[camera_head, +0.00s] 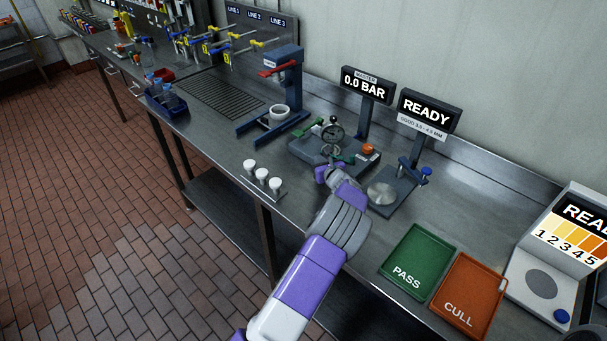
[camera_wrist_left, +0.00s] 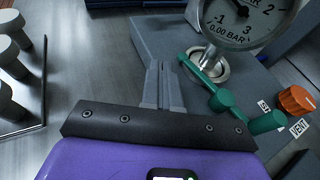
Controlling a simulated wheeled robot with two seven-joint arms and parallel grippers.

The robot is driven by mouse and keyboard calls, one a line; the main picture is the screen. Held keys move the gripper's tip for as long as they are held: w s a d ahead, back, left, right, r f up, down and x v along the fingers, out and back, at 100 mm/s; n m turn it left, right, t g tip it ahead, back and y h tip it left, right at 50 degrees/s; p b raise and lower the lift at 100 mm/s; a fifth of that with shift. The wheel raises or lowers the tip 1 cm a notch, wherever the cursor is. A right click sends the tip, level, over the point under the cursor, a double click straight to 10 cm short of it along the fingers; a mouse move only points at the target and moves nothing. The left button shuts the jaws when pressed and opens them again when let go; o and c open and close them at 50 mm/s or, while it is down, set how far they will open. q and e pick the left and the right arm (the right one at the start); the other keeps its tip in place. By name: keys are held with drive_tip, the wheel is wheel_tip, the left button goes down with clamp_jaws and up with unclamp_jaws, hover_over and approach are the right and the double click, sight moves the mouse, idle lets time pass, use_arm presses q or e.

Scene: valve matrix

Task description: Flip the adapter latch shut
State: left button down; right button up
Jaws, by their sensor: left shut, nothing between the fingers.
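The grey test block (camera_head: 310,150) stands on the bench, with a round pressure gauge (camera_head: 332,137) upright on its adapter. In the left wrist view the gauge (camera_wrist_left: 245,15) sits over a metal collar, and a green lever (camera_wrist_left: 203,68) runs beside the collar. Green knobs (camera_wrist_left: 221,100) show near the lever's lower end; I cannot tell which part is the latch or how far it is turned. My left gripper (camera_head: 325,172) is at the block's front edge. Its fingers (camera_wrist_left: 165,75) are shut and empty, left of the green lever and apart from it.
An orange knob (camera_wrist_left: 297,100) marked VENT is on the block's right side. White-capped pieces (camera_head: 262,174) stand front left, a blue press (camera_head: 285,90) behind them. A gauge stand (camera_head: 395,190) is close on the right, then the green PASS tray (camera_head: 420,262) and orange CULL tray (camera_head: 468,292).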

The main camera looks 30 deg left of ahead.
use_arm(q)
drive_tip(key=s+r, duration=0.1)
drive_tip(key=s, duration=0.2)
drive_tip(key=s+r, duration=0.1)
drive_tip(key=s, duration=0.3)
drive_tip(key=s+r, duration=0.1)
drive_tip(key=s, duration=0.3)
drive_tip(key=shift+d+b, duration=0.25)
drive_tip(key=shift+b, duration=0.05)
